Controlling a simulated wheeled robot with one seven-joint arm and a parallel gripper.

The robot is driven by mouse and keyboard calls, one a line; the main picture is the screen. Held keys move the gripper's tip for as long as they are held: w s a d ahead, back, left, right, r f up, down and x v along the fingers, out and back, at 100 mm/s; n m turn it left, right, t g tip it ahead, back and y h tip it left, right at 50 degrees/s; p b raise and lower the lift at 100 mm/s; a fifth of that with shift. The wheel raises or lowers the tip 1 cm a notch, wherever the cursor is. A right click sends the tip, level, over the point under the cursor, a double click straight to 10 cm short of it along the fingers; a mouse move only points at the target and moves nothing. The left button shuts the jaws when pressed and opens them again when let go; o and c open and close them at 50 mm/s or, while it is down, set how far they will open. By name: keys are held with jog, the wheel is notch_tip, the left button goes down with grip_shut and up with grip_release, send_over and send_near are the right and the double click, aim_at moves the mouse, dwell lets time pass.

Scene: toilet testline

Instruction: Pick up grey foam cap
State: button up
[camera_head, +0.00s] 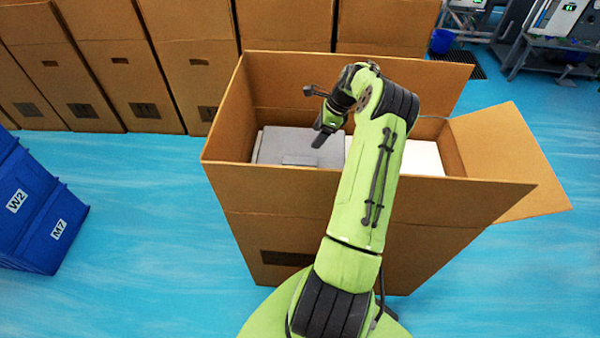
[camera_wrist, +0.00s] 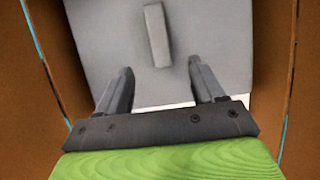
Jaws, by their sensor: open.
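The grey foam cap (camera_head: 301,146) lies inside the open cardboard box, in its left part, flat side up with a raised grey bar on top. In the wrist view the cap (camera_wrist: 205,40) fills the upper middle, and its raised bar (camera_wrist: 157,36) stands ahead of my fingertips, between their lines. I cannot tell the exact height over the cap.
The cardboard box (camera_head: 330,205) has walls around the cap and flaps open at the back and right. A white surface (camera_head: 423,158) lies in its right part. More cardboard boxes (camera_head: 120,85) line the back. Blue crates (camera_head: 40,215) stand at left. Blue floor is free between.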

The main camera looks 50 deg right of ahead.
jog(key=b, duration=0.2)
send_over(301, 160)
jog(key=s+d, duration=0.2)
jog(key=f, duration=0.7)
jog(key=shift+w+a+f, duration=0.25)
jog(key=shift+f, duration=0.15)
jog(key=x, duration=0.3)
jog(key=b+x, duration=0.1)
jog(key=x, duration=0.1)
jog(key=shift+s+a+f, duration=0.1)
jog(key=shift+a+f, duration=0.05)
jog(key=shift+f, duration=0.25)
jog(key=shift+r, duration=0.1)
jog(key=shift+c, duration=0.9)
grip_shut()
